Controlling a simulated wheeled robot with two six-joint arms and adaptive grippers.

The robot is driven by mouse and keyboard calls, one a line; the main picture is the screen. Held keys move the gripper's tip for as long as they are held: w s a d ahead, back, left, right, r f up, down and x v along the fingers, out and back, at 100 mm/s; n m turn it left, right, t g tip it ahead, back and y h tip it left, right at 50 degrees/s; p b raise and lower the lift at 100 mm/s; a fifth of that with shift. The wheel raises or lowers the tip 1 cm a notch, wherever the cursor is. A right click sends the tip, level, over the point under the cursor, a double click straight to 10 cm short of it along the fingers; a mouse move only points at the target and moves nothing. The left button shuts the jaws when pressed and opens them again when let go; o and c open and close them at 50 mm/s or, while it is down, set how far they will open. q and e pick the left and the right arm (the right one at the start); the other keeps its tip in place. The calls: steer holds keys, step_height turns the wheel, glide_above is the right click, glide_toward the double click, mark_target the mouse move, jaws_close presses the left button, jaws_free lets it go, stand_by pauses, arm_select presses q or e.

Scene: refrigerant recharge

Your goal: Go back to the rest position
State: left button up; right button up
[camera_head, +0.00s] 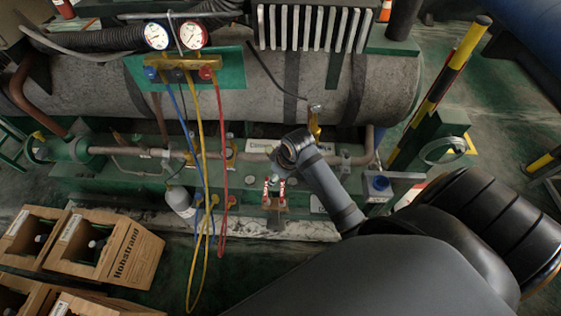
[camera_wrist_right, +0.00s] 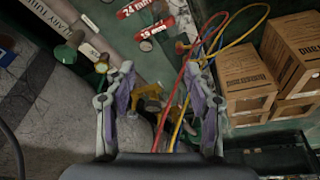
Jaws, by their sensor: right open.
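My right arm comes in from the lower right of the head view, and its wrist end stands in front of the green machine base (camera_head: 110,180). The fingers cannot be made out there. In the right wrist view my right gripper (camera_wrist_right: 160,90) is open, its two fingers spread apart with nothing held. A yellow fitting (camera_wrist_right: 150,104) and the red hose (camera_wrist_right: 172,95) show in the gap, beyond the fingers; their distance is hard to tell. My left gripper is in neither view.
A gauge manifold (camera_head: 178,62) hangs at the upper left with blue, yellow and red hoses (camera_head: 204,150) dangling. Cardboard boxes (camera_head: 130,255) stand at the lower left. A yellow-black post (camera_head: 445,75) rises at the right. A grey tank (camera_head: 260,85) lies behind.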

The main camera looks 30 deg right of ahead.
steer(key=shift+s, duration=0.2)
steer(key=shift+f, duration=0.1)
steer(key=s+d+f+m+p, duration=0.1)
steer(key=s+f, duration=0.2)
steer(key=f, duration=0.5)
steer(key=s+d+f+m+g+h, duration=0.15)
steer(key=s+f, duration=0.25)
steer(key=f, duration=0.4)
steer(key=s+d+f+m+p, duration=0.1)
steer(key=s+d+f, duration=0.15)
steer(key=f, duration=0.55)
steer(key=s+f, duration=0.5)
steer(key=s, duration=0.6)
steer(key=s+f+m+p, duration=0.1)
steer(key=s+f, duration=0.5)
steer(key=s, duration=0.6)
steer(key=shift+s+d+f, duration=0.15)
steer(key=shift+s+d, duration=0.15)
steer(key=shift+d, duration=0.05)
steer(key=shift+m+g+h, duration=0.25)
